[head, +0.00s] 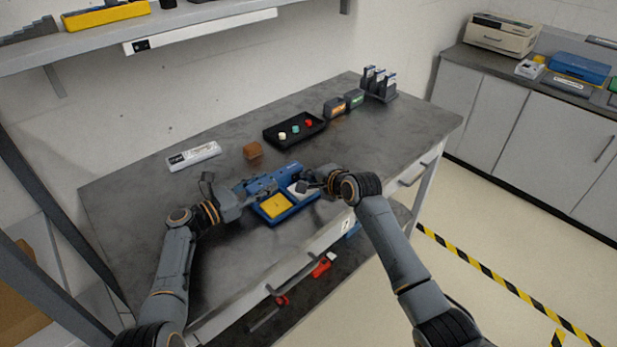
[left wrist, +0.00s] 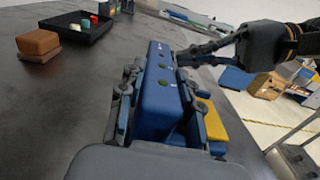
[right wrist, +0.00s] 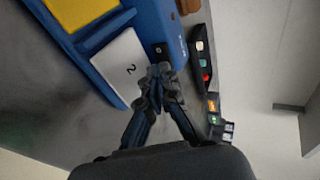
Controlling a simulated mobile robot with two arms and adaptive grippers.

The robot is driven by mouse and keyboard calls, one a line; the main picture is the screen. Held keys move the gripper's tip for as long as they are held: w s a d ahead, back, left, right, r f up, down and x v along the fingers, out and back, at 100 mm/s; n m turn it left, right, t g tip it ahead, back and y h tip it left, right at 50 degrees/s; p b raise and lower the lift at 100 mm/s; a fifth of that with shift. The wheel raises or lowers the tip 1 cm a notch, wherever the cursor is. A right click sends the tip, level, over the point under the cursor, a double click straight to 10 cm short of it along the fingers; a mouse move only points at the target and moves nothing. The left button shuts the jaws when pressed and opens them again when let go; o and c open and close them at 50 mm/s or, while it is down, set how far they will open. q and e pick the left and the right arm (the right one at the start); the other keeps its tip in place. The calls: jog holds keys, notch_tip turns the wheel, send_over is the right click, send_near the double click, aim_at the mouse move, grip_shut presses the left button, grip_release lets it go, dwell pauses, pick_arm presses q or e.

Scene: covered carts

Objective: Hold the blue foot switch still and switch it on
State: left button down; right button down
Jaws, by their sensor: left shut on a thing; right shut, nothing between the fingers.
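The blue foot switch (head: 262,184) lies on the grey workbench (head: 225,255). It has a raised blue housing (left wrist: 158,105) with several dark round spots on top, a yellow pedal (head: 275,204) and a white pedal (right wrist: 124,66) marked 2. My left gripper (head: 246,190) is shut on the housing, with a finger on each side of it in the left wrist view. My right gripper (right wrist: 160,76) is shut and empty, its tips close to the white pedal and the housing. I cannot tell whether they touch.
A brown block (head: 252,150) and a white labelled bar (head: 194,156) lie behind the switch. A black tray (head: 270,139) with small coloured pieces stands farther back. Small boxes (head: 344,104) and a rack (head: 378,86) are at the far right end. The bench's left part is clear.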

jog(key=shift+w+a, duration=0.1)
jog(key=shift+w, duration=0.35)
jog(key=shift+s, duration=0.1)
jog(key=shift+s+a, duration=0.55)
jog(key=shift+a, duration=0.05)
jog(key=shift+d, duration=0.1)
